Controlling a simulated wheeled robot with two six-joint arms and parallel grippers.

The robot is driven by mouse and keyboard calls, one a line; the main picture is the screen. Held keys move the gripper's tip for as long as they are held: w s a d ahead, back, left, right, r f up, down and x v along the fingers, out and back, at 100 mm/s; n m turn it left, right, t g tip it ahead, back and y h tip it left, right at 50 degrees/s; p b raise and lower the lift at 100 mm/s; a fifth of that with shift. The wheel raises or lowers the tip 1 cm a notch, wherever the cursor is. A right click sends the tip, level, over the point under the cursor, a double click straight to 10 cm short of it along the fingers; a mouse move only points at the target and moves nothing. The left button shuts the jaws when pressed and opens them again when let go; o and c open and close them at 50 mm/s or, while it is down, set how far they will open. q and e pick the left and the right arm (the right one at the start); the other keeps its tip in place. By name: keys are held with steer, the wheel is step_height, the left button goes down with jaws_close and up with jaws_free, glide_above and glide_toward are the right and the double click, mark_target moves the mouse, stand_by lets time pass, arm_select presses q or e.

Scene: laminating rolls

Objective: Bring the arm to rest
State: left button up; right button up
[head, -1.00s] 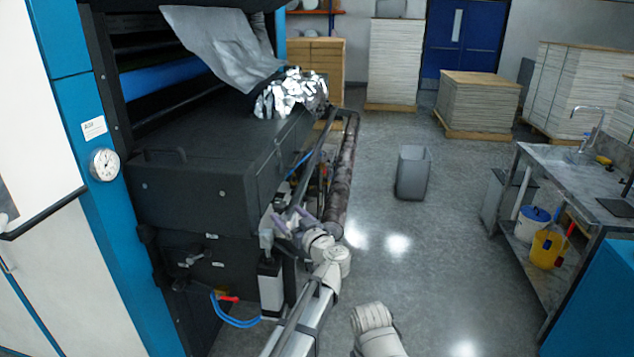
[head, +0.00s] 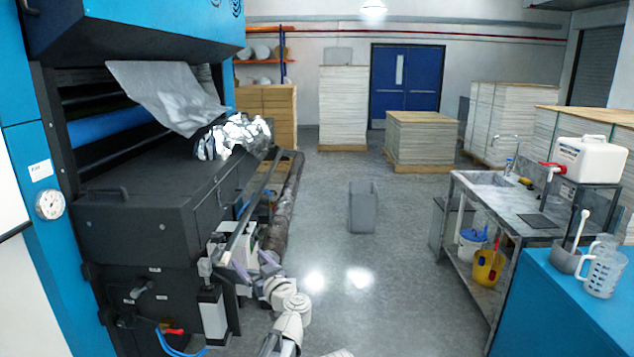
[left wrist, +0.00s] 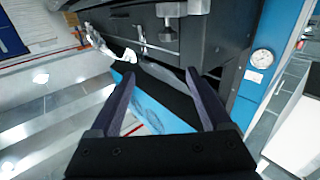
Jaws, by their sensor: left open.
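My left arm comes in at the bottom of the head view, in front of the machine. My left gripper (head: 232,262) is small there and partly hidden among machine parts and my own arm links. In the left wrist view my left gripper (left wrist: 158,76) shows two dark purple fingers held wide apart with nothing between them. Behind them are the dark and blue panels of the machine. My right gripper is not in view.
The dark laminating machine (head: 140,215) stands close on the left, with crumpled silver foil (head: 235,137) and a long roll (head: 285,205) along its side. A grey bin (head: 362,207) stands on open floor. A sink bench (head: 505,205) and blue counter (head: 570,300) are at right.

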arm_select(q)
steer(key=w+d+r+m+t+h, duration=0.1)
steer(key=w+d+m+t+h, duration=0.1)
steer(key=d+m+t+h, duration=0.5)
steer(key=s+d+f+m+g+h, duration=0.45)
steer(key=d+f+g+h, duration=0.2)
steer(key=h, duration=0.25)
steer(key=s+a+f+g, duration=0.3)
steer(key=s+f+g, duration=0.4)
steer(key=s+f, duration=0.3)
steer(key=s+a+f+n+g+y, duration=0.2)
steer(key=s+a+f+g, duration=0.25)
steer(key=s, duration=0.25)
steer(key=s+a+f+n+g+y, duration=0.2)
steer(key=s+a+f+g+y, duration=0.1)
steer(key=s+a, duration=0.35)
steer(key=s+d+m, duration=0.2)
steer(key=s+d, duration=0.1)
steer(key=d, duration=0.3)
steer(key=s+d+m+y, duration=0.1)
steer(key=s+d+m, duration=0.1)
steer(key=d, duration=0.4)
steer(key=shift+s+g, duration=0.4)
steer(key=shift+s, duration=0.4)
